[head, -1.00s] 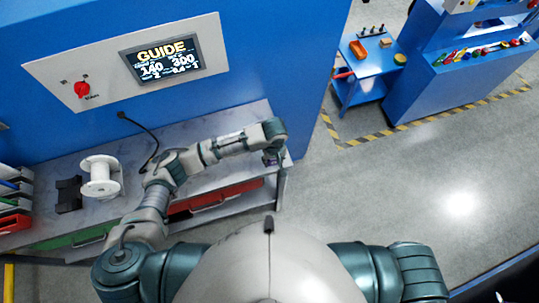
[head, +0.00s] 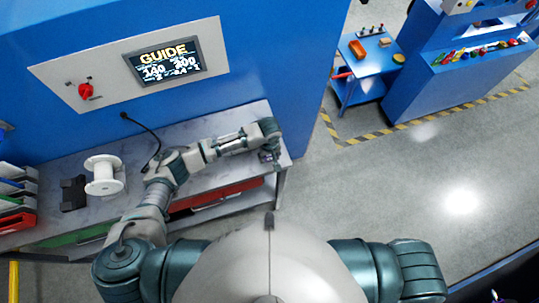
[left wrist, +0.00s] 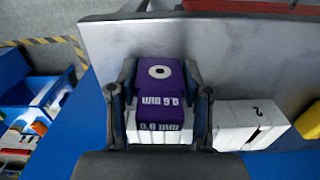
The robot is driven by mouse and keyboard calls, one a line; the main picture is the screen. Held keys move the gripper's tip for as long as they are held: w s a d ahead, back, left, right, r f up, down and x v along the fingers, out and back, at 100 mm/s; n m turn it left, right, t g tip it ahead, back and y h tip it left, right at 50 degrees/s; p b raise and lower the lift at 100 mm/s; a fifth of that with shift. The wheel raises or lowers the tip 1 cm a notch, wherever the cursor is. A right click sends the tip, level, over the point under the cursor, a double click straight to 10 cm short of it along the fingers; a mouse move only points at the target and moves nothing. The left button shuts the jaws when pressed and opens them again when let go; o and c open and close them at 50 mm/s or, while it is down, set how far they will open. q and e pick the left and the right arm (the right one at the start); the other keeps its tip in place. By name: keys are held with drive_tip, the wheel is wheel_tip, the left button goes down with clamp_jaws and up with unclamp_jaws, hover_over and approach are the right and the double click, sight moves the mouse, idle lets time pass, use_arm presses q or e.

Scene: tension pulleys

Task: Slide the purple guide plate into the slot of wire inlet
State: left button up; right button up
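The purple guide plate (left wrist: 160,98) has a pale ring with a dark hole and "0.6 mm" labels. In the left wrist view it sits between the two fingers of my left gripper (left wrist: 160,75), which close against its sides. A white slotted block (left wrist: 160,137) shows just below the plate; I cannot tell whether they touch. In the head view my left gripper (head: 267,156) is small, over the right end of the grey workbench (head: 222,166), with a speck of purple at it. I cannot pick out the wire inlet's slot. My right gripper is out of view.
White blocks marked "2" (left wrist: 250,124) and a yellow piece (left wrist: 309,121) stand right of the plate. A white spool (head: 104,175) and a black holder (head: 73,193) are at the bench's left. A blue wall with the GUIDE screen (head: 167,62) rises behind.

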use_arm(q)
drive_tip(key=shift+o, duration=0.9)
drive_tip(key=shift+d, duration=0.1)
drive_tip(key=shift+d, duration=0.1)
drive_tip(key=shift+f+b, duration=0.2)
drive_tip(key=shift+b, duration=0.95)
wheel_tip(320, 180, up, 18)
drive_tip(key=shift+b, duration=0.3)
drive_tip(key=shift+s+f, duration=0.15)
